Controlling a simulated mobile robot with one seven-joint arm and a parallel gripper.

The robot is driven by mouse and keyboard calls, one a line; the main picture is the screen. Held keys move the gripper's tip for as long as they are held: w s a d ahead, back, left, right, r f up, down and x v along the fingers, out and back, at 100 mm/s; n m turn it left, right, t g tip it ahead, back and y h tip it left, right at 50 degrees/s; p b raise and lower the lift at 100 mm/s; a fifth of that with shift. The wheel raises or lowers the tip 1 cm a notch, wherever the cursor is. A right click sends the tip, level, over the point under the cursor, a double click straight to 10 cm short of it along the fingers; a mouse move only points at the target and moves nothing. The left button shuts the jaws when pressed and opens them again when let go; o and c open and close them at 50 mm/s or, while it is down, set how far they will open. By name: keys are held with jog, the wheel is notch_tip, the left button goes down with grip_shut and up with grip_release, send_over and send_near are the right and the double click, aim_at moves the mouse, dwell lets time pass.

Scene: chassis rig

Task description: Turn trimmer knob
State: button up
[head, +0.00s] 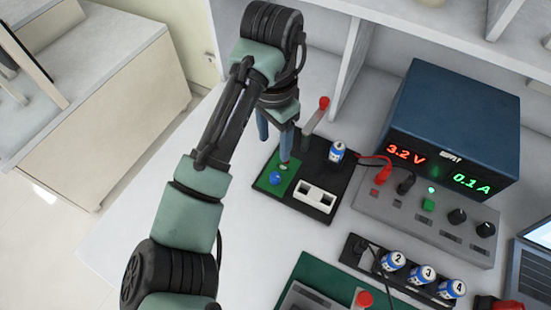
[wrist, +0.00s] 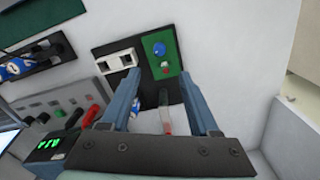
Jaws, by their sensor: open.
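A black board (head: 335,180) on the light bench carries a small green circuit board (head: 264,184). A round blue knob-like part (head: 276,177) stands on the green board, with a small pale part (head: 284,166) beside it. In the wrist view the blue part (wrist: 159,49) is beyond the fingertips, and the small part (wrist: 166,69) beside it looks partly red. I cannot tell for certain which is the trimmer knob. My gripper (head: 275,147) points down over the green board's far end, open. In the wrist view nothing is between its fingers (wrist: 161,82).
A white two-slot block (head: 315,196), a blue-and-white cylinder (head: 336,151) and a red-tipped lever (head: 317,115) are close by on the black board. A power supply (head: 455,110) reading 3.2 V and 0.1 A stands right. Numbered cylinders (head: 424,275) sit in front. The bench left is clear.

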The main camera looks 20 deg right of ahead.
aim_at(275, 176)
notch_tip(275, 176, down, 13)
jog(key=b, duration=0.5)
jog(key=shift+s+r, duration=0.15)
grip_shut()
